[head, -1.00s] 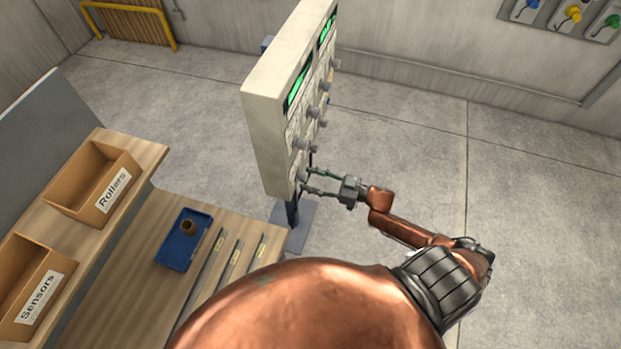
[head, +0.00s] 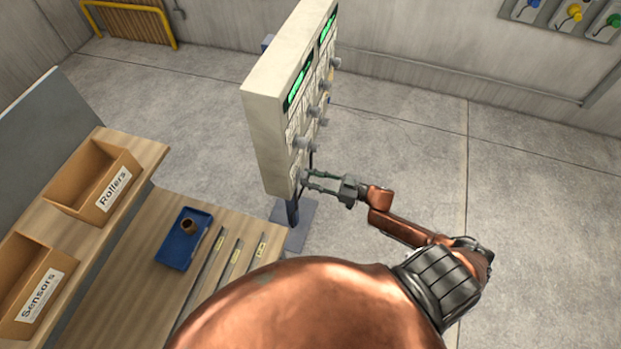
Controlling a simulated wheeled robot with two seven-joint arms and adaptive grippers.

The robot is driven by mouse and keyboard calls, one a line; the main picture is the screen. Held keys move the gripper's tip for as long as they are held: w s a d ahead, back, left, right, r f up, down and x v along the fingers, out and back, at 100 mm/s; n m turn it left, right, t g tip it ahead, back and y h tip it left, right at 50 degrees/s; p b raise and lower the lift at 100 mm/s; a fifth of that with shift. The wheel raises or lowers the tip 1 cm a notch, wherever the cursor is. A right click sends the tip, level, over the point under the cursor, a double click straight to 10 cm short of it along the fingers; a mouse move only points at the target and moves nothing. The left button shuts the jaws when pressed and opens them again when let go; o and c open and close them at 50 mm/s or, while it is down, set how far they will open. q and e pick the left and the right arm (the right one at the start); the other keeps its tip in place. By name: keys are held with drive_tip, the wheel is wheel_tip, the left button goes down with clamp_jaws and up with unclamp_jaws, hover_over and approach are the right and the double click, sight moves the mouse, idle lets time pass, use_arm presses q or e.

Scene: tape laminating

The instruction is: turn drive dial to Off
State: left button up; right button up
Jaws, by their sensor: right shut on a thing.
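The control panel (head: 268,130) is a tall beige box on a stand, seen nearly edge-on, with green displays (head: 299,88) and several grey dials on its right-hand face. My right gripper (head: 308,181) reaches in from the right and is shut on the lowest near dial (head: 302,177), close to the panel's bottom corner. The fingers largely cover this dial, so its pointer and labels cannot be read. Another grey dial (head: 304,143) sits just above it, clear of the fingers. My left gripper is not in view.
A wooden bench (head: 150,262) at the left holds a blue tray (head: 184,240) with a brown ring, several flat strips and cardboard bins marked Rollers (head: 70,205) and Sensors (head: 15,318). A yellow rail stands at the back left. The floor right of the panel is open.

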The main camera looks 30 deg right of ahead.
drive_tip(key=shift+n, duration=0.4)
drive_tip(key=shift+n+b, duration=1.3)
drive_tip(key=shift+n, duration=2.7)
drive_tip(key=o, duration=1.1)
drive_tip(key=shift+o, duration=0.2)
